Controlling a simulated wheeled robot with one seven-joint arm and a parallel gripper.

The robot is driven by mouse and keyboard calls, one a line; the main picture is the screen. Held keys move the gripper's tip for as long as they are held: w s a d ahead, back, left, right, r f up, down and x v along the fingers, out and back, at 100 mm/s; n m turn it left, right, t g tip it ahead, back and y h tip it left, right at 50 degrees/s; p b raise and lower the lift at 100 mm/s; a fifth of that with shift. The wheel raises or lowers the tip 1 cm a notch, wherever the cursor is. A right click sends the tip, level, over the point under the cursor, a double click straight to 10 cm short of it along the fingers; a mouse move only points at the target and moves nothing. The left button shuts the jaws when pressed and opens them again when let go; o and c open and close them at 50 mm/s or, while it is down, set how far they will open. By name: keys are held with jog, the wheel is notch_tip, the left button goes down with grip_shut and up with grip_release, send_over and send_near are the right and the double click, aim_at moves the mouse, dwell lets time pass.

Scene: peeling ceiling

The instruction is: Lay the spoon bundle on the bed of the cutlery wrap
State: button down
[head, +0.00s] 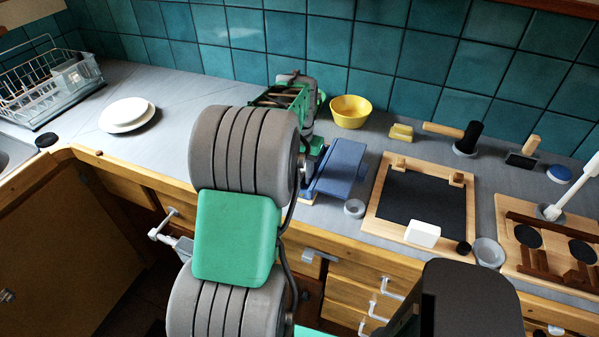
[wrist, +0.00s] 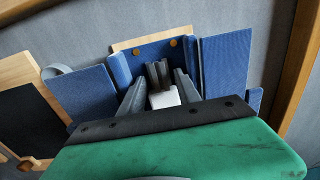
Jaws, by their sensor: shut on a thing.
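The blue cutlery wrap (head: 343,168) lies on the counter, right of my arm in the head view. In the wrist view its bed (wrist: 150,52) has two brass-coloured dots, with a flap on each side. My gripper (wrist: 159,76) is over the bed, shut on a small bundle (wrist: 164,99) with a pale block-like part and darker grey pieces. This looks like the spoon bundle, but separate spoons cannot be made out. I cannot tell whether it touches the bed. My arm hides the bundle and fingers in the head view.
A green caddy (head: 283,97) and a yellow bowl (head: 350,112) stand behind the wrap. A wood-framed dark board (head: 423,205) lies to its right, with a small grey ring (head: 354,209) between. White plates (head: 127,114) sit at left. The counter's front edge is close to the wrap.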

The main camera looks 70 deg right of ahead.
jog(key=c, duration=0.8)
grip_release()
jog(key=shift+o, duration=0.2)
notch_tip(320, 180, up, 8)
jog(key=shift+f+b, duration=0.1)
jog(key=shift+b, duration=0.35)
jog(key=w+a+r+n+t+h, duration=0.15)
jog(key=w+a+n, duration=0.85)
jog(key=w+a, duration=1.25)
jog(key=a+f+n+t+y, duration=0.1)
jog(key=a+f+n, duration=0.3)
jog(key=a, duration=2)
jog(key=n+t, duration=0.1)
jog(key=n, duration=0.4)
jog(key=shift+s+a, duration=0.2)
jog(key=shift+a, duration=0.2)
jog(key=shift+y, duration=0.25)
